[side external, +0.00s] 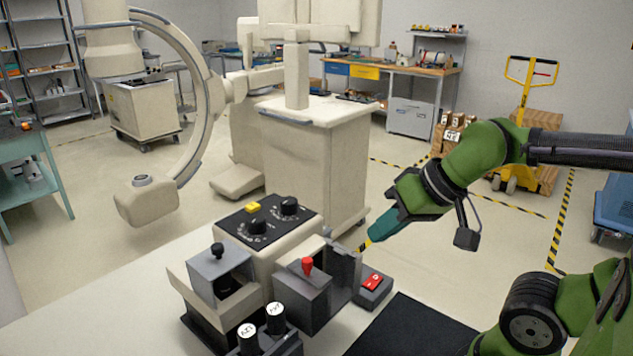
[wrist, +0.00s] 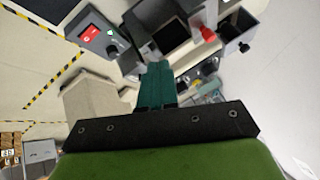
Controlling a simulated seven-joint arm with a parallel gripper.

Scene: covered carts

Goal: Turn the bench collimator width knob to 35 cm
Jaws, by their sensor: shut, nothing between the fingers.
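The bench unit is a beige box with a black sloped panel (side external: 236,222) on top. The panel carries two black knobs with white dial marks, a front one (side external: 257,227) and a rear one (side external: 289,207), plus a yellow button (side external: 253,207). Their labels and pointer settings are too small to read, so I cannot tell which is the width knob. My gripper (side external: 364,245) is shut and empty, right of the box and apart from both knobs. Its teal fingers (wrist: 157,72) point up the middle of the wrist view, where the dials are not clear.
Two labelled black cylinders (side external: 275,318) stand in front. A beige cabinet (side external: 318,150) stands behind.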

